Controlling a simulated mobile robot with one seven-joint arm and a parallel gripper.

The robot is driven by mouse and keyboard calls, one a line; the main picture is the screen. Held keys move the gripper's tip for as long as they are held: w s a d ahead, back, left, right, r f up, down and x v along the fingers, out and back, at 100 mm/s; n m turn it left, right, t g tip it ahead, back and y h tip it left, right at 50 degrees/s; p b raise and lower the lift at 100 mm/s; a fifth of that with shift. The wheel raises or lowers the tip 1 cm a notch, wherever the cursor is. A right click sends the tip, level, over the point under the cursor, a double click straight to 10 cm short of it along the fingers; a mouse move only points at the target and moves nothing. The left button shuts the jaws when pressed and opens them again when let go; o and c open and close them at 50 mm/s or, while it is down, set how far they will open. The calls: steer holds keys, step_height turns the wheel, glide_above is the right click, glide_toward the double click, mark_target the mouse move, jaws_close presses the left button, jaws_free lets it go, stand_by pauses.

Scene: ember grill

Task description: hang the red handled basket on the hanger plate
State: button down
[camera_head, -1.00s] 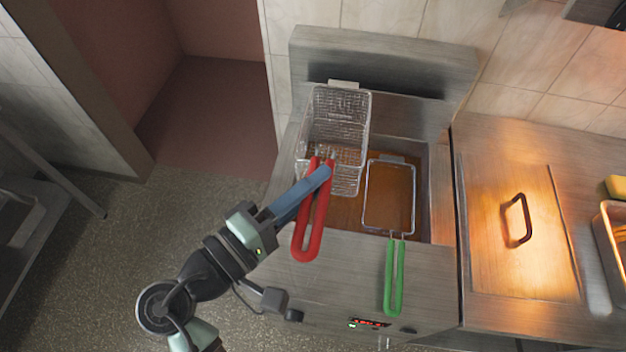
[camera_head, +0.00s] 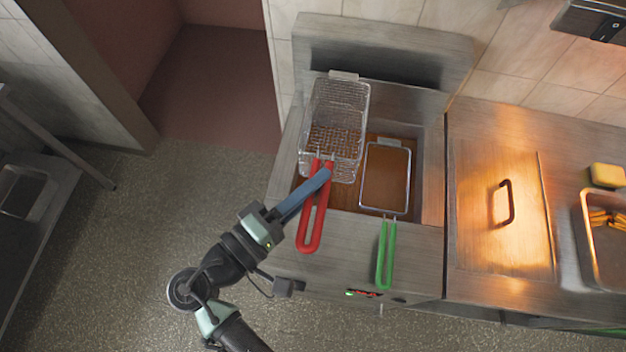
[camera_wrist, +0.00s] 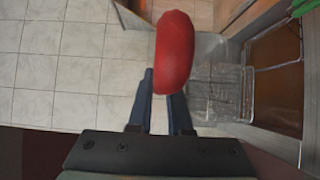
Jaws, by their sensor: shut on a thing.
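The red handled basket is a wire mesh basket (camera_head: 336,115) with a long red loop handle (camera_head: 312,228). My gripper (camera_head: 322,178) is shut on the red handle near its basket end, and the basket is held above the left side of the fryer, tilted. In the wrist view the red handle (camera_wrist: 175,55) lies across the fingers (camera_wrist: 163,80), with the mesh (camera_wrist: 215,88) beyond it. The hanger plate seems to be the steel back panel (camera_head: 385,52) behind the fryer; the basket's rear hook tab (camera_head: 343,76) appears in front of its lower part. Whether they touch I cannot tell.
A green handled basket (camera_head: 386,180) sits in the oil at the right of the fryer, its handle (camera_head: 386,255) over the front edge. A steel lid with a dark handle (camera_head: 507,203) and a tray of fries (camera_head: 590,240) are to the right.

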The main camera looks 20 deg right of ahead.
steer(key=shift+w+d+b, duration=0.3)
steer(key=shift+w+d, duration=0.3)
steer(key=shift+w, duration=0.3)
steer(key=shift+w+d+b, duration=0.25)
steer(key=shift+w+d, duration=0.35)
steer(key=shift+w, duration=0.25)
steer(key=shift+f+b, duration=1.35)
steer(key=shift+f, duration=0.2)
steer(key=shift+f+b, duration=0.55)
steer(key=shift+f, duration=0.1)
steer(key=c, duration=0.8)
jaws_free()
steer(key=shift+o, duration=0.2)
steer(key=b, duration=0.4)
glide_toward(320, 161)
steer(key=a+f, duration=0.2)
steer(key=f, duration=0.1)
steer(key=s+f, duration=0.1)
steer(key=f, duration=0.1)
steer(key=shift+a, duration=0.4)
